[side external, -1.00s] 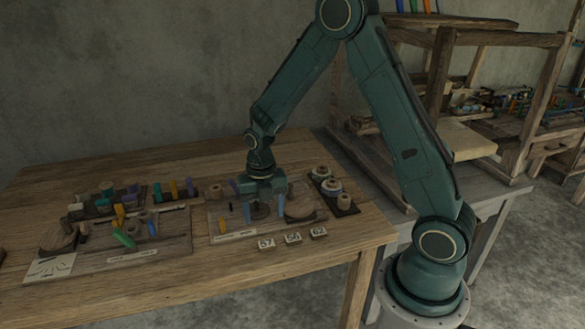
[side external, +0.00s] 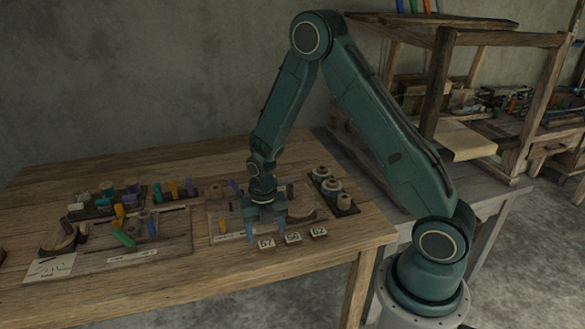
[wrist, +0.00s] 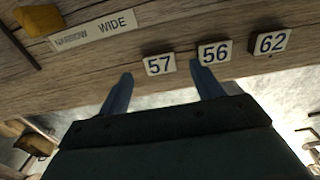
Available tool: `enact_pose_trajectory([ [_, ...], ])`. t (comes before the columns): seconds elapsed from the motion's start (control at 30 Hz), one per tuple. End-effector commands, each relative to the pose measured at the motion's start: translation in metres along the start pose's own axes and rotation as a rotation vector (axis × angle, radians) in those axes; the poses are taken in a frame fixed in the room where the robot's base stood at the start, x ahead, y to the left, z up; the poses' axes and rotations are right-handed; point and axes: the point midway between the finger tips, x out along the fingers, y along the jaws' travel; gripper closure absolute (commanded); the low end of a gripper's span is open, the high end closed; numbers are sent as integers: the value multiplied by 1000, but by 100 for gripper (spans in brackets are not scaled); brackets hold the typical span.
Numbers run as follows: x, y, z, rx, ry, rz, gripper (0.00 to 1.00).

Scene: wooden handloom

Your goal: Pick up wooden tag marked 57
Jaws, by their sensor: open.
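The wooden tag marked 57 (side external: 266,242) lies near the front edge of the table, leftmost in a row of three tags. In the wrist view the 57 tag (wrist: 159,64) shows just beyond my fingertips, between the lines of the two fingers. My gripper (side external: 265,238) is open and empty, low over the front of the table close to the 57 tag. In the wrist view my gripper (wrist: 160,75) has its two blue fingers spread apart. I cannot tell its exact height above the tag.
Tag 56 (wrist: 214,52) and tag 62 (wrist: 271,42) lie to the right of tag 57. A label strip reading WIDE (wrist: 98,30) lies to the left. Spools (side external: 333,187) stand on a dark tray at the right. Pegs and bobbins (side external: 123,233) fill the left side.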

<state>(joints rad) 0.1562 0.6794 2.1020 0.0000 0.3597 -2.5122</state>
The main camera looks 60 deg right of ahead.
Motion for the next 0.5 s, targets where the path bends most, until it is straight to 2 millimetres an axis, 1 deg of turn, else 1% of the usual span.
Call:
enact_pose_trajectory([
  [0.03, 7, 0, -2, 0, 4, -3, 35],
  [0.2, 23, 0, -1, 0, 2, -1, 35],
  [0.33, 29, 0, -2, 0, 2, -1, 35],
  [0.5, 31, 0, -1, 0, 0, 0, 35],
])
